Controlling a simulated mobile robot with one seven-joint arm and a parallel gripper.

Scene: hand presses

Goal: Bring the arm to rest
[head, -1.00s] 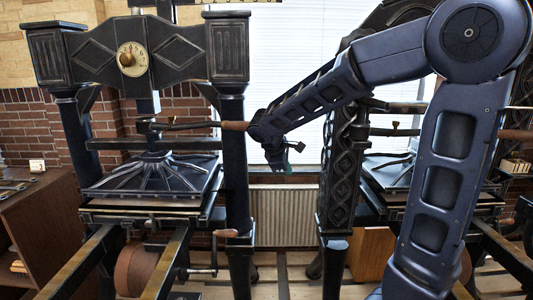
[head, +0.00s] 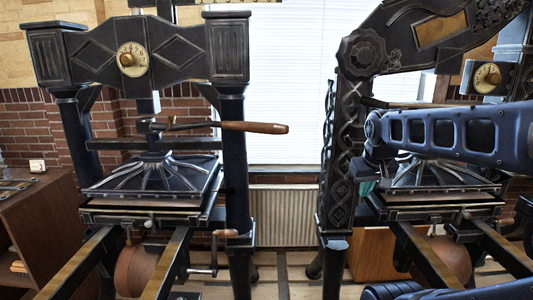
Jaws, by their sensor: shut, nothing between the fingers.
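My arm (head: 455,133) reaches in from the right edge, nearly level, in front of the right press. My gripper (head: 366,188) hangs at the arm's left end and points down. Its teal fingertips are together with nothing visible between them. It shows in front of the right press, near its patterned column. I cannot tell the depth between the gripper and the press.
The left press (head: 150,180) stands with its wooden-handled bar (head: 255,127) sticking out to the right. The right press (head: 440,178) is partly hidden by my arm. A radiator (head: 284,215) and open floor lie between them. A brown cabinet (head: 40,235) stands far left.

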